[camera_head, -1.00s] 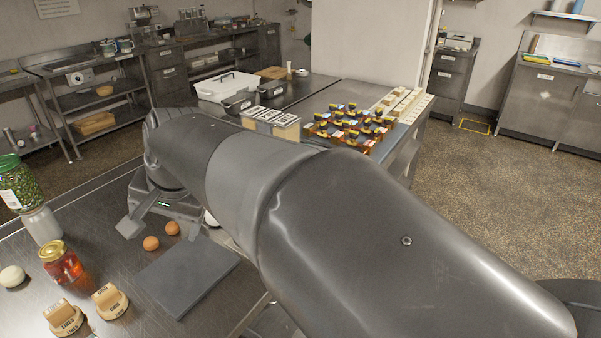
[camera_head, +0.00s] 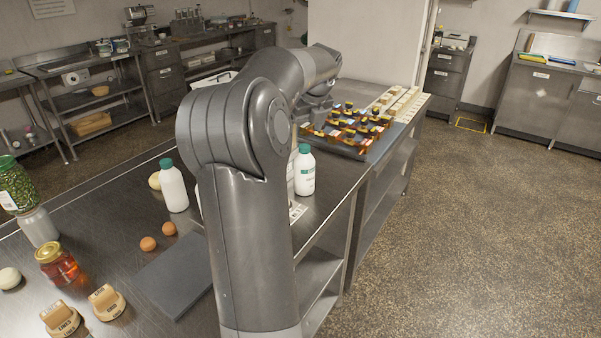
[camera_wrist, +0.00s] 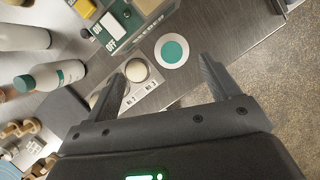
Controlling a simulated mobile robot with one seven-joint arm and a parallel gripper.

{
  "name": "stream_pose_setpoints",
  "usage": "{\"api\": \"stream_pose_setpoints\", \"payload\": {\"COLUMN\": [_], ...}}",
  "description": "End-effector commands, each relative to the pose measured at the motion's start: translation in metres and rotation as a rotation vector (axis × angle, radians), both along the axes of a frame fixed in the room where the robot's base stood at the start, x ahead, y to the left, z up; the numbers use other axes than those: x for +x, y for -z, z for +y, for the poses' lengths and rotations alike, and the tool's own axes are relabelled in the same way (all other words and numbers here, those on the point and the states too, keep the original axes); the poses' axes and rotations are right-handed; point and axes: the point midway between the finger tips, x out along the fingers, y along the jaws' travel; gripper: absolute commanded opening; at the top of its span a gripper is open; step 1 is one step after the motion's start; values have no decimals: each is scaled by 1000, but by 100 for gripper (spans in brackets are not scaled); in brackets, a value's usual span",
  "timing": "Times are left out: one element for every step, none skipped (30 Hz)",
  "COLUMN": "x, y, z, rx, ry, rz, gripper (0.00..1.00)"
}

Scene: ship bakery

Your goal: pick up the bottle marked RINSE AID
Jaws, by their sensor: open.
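A white bottle with a green cap (camera_head: 304,172) stands upright near the worktop's right edge, right of my arm; its small label is unreadable. A second white green-capped bottle (camera_head: 173,187) stands left of my arm, with no readable lettering. In the wrist view, a round teal cap on a white bottle top (camera_wrist: 174,50) is seen from above, just beyond my fingertips. My gripper (camera_wrist: 163,70) is open and empty, its fingers apart. I cannot tell which one reads RINSE AID.
A rack of small dark-capped amber bottles (camera_head: 348,130) stands behind. Two brown eggs (camera_head: 148,243), a grey board (camera_head: 172,275) and a jar of red contents (camera_head: 57,265) are on the near worktop. A green and white ON/OFF box (camera_wrist: 112,28) is beside the cap. Floor is open on the right.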

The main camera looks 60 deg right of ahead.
Motion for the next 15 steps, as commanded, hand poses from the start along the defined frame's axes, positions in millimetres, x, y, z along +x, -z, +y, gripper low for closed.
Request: {"api": "stream_pose_setpoints", "payload": {"x": [-3,-4,-5,-5,-5,-4,-3,-2,0,2,3,5,7,8,10], "y": [2,2,3,4,6,9,12,16,21,26,31,37,41,46,50], "z": [-7,-10,-12,-14,-15,-16,-16,-16,-17,-18,-19,-20,-21,-22,-23], "rx": [7,10,13,15,16,17,17,18,19,19,18,18,18,17,17], "ry": [35,50,65,73,78,80,80,79,78,77,77,77,77,77,77], "rz": [1,0,-2,-2,-2,-2,-2,-2,-3,-2,-2,-1,-1,-1,-1], "gripper": [81,81,81,81,81,81,81,81,81,81,81,81,81,81,81]}}
